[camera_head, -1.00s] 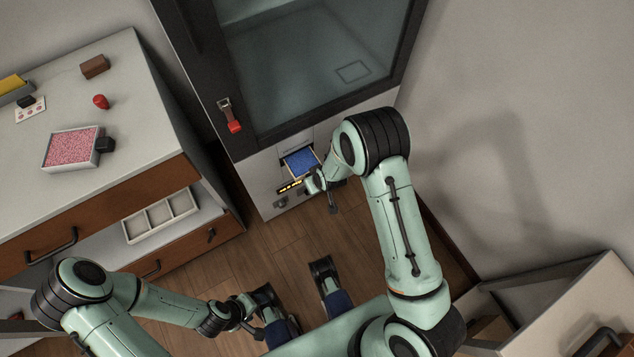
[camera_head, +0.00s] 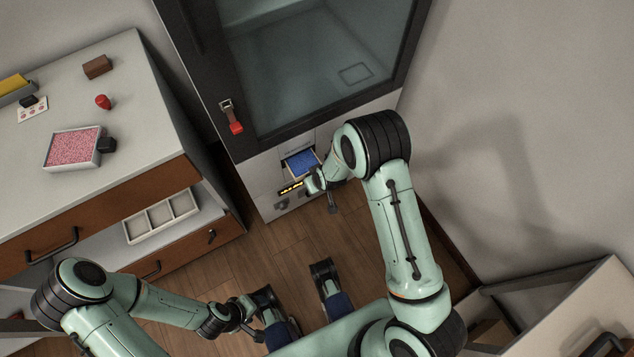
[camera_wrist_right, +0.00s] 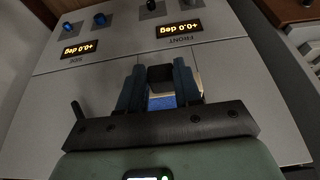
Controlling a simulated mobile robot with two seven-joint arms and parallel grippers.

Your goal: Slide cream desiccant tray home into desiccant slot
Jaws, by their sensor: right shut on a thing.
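The cream desiccant tray (camera_head: 287,171) holds blue beads and sticks partly out of a slot in the cabinet's pale lower front. My right gripper (camera_head: 314,183) is at the tray's front. In the right wrist view, my right gripper (camera_wrist_right: 160,82) has its blue-grey fingers shut on the tray's black handle (camera_wrist_right: 160,73), with some blue beads visible between them. The fingers and wrist hide much of the tray's front and the slot edges. My left gripper (camera_head: 247,307) is low over the floor, away from the tray; its jaws are too small to read.
A tray of pink beads (camera_head: 98,157) with a black handle lies on the left counter. An amber display (camera_head: 290,188) and knobs are close to the slot. A red-ended latch (camera_head: 235,127) hangs on the cabinet above. A wall stands at right.

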